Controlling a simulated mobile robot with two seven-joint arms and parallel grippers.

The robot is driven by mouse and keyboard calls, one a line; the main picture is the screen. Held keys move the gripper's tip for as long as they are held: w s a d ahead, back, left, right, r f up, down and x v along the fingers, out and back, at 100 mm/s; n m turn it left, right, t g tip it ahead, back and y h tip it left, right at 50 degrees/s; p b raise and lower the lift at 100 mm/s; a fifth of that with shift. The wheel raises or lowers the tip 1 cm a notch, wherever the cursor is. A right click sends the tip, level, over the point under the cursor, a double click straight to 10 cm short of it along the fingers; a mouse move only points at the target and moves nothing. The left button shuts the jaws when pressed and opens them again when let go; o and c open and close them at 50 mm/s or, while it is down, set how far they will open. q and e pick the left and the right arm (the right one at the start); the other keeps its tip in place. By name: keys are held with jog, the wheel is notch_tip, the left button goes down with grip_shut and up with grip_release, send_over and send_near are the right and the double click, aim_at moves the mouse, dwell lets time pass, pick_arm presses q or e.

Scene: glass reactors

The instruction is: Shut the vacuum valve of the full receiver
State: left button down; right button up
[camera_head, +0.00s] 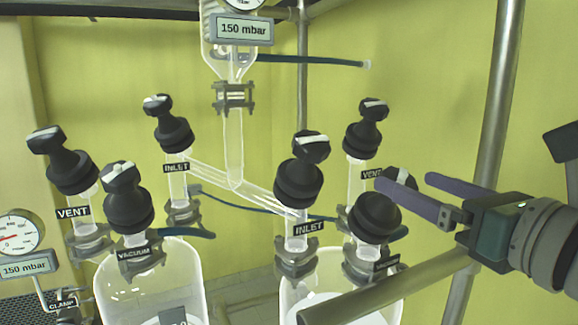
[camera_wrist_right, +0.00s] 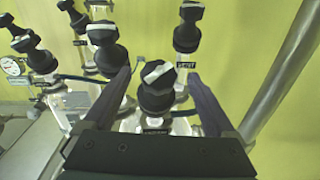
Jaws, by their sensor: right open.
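Two clear glass receivers stand side by side, the left one (camera_head: 112,290) and the right one (camera_head: 392,312). A pale surface shows inside each, higher in the right one. In the right wrist view, the valve (camera_wrist_right: 157,98) sits between the open fingers (camera_wrist_right: 158,74). The left receiver's vacuum valve (camera_head: 128,210) stands apart. My left gripper is not in view.
INLET valves (camera_head: 298,182) (camera_head: 174,135) and VENT valves (camera_head: 364,138) (camera_head: 70,172) crowd around. A branched glass tube (camera_head: 233,150) joins the inlets. A metal post (camera_head: 495,110) and rail (camera_head: 390,287) lie close to my right arm. Gauges read 150 mbar.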

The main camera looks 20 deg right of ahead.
aim_at(387, 172)
jog(key=shift+w+a+p, duration=0.1)
jog(key=shift+w+p, duration=0.55)
jog(key=shift+w, duration=2.45)
jog(key=shift+c, duration=0.3)
jog(key=c, duration=1.3)
jog(key=shift+m+h, duration=0.5)
jog(key=shift+m, duration=0.1)
